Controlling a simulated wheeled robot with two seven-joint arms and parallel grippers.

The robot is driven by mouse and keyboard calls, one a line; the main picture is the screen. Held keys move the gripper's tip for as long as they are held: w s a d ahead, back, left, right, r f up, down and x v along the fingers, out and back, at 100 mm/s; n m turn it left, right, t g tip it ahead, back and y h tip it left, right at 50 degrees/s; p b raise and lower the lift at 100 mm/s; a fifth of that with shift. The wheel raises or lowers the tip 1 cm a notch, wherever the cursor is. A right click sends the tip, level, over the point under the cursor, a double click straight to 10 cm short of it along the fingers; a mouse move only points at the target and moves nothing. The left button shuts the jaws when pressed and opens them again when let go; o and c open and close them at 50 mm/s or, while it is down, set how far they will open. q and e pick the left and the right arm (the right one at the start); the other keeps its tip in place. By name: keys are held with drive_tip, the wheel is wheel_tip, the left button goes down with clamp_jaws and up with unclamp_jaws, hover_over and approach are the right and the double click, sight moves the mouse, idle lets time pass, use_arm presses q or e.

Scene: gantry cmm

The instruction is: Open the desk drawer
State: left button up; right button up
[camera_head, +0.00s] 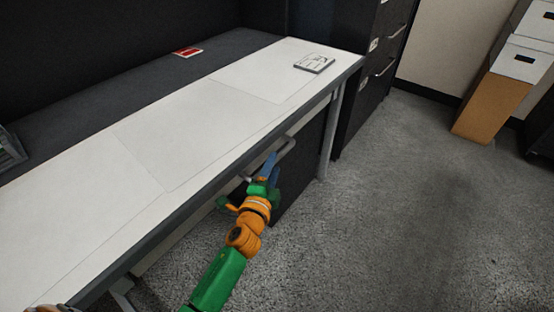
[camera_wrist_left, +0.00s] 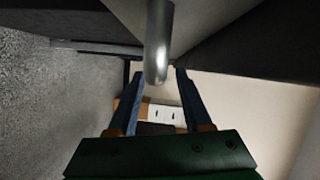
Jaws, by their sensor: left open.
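The desk (camera_head: 160,140) has a long pale top. Under its front edge is the dark drawer unit (camera_head: 306,165), with a grey bar handle (camera_head: 288,146) on its front. My left gripper (camera_head: 269,164) is at the handle, its blue fingers pointing up toward it and partly covering the drawer front. In the left wrist view the rounded silver handle (camera_wrist_left: 158,45) comes down between the tips of the open gripper (camera_wrist_left: 160,74). A gap shows on both sides of the bar there. I cannot tell whether the drawer stands out at all.
A desk leg (camera_head: 330,130) stands beside the drawer unit. A dark filing cabinet (camera_head: 372,75) with handles is beyond the desk's far end. Stacked boxes (camera_head: 490,105) stand by the wall. The carpet (camera_head: 410,220) in front is clear. A small flat item (camera_head: 314,63) lies on the desk.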

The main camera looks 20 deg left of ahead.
use_arm(q)
drive_tip(key=shift+w+f+b, duration=0.15)
drive_tip(key=shift+w+b, duration=0.15)
drive_tip(key=shift+w, duration=1.45)
clamp_jaws()
